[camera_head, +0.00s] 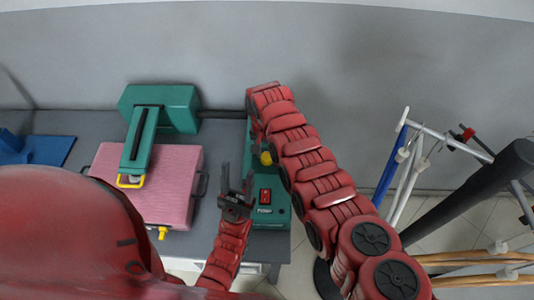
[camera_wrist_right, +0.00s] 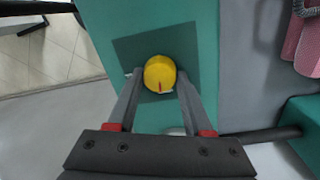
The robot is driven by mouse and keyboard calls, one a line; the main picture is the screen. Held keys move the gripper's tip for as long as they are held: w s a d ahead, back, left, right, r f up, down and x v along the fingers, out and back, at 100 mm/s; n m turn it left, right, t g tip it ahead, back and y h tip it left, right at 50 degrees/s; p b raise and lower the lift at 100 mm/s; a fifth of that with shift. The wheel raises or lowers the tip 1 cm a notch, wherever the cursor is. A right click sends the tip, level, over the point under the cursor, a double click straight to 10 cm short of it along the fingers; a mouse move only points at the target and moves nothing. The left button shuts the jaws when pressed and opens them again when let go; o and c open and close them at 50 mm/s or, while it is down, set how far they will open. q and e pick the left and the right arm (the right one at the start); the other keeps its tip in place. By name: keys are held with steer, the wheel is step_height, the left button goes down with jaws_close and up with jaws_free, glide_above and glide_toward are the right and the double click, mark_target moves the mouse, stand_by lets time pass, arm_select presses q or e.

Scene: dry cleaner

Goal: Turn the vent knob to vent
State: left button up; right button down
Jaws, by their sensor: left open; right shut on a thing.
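The yellow vent knob (camera_wrist_right: 159,72) sits on a dark square plate (camera_wrist_right: 125,50) on the face of the green control box (camera_wrist_right: 205,50). A small red mark on the knob points toward the bottom of the right wrist view. My right gripper (camera_wrist_right: 157,82) has one finger on each side of the knob and is shut on it. In the head view, the knob (camera_head: 266,158) is partly hidden by my right arm, and the right fingertips are hidden. My left gripper (camera_head: 237,182) is open and empty, fingers upward, left of the green box (camera_head: 284,207).
A red power switch (camera_head: 265,195) is on the box's front. At left, a green press (camera_head: 185,105) stands by a pink padded board (camera_head: 182,190) on the grey table (camera_head: 75,123). A blue item (camera_head: 50,150) lies far left. A hanger rack (camera_head: 390,165) stands right.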

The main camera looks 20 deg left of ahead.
mark_target(265, 155)
steer(key=shift+n, duration=0.6)
steer(key=shift+c, duration=1.5)
jaws_free()
steer(key=r+b, duration=0.1)
steer(key=r, duration=0.1)
steer(key=r+b, duration=0.1)
steer(key=r, duration=0.2)
steer(key=r+b, duration=0.1)
steer(key=r, duration=0.1)
steer(key=shift+a+r, duration=0.25)
steer(key=shift+r, duration=0.15)
step_height(265, 155, up, 10)
steer(key=b, duration=0.1)
steer(key=shift+a+f, duration=0.2)
steer(key=shift+a, duration=0.05)
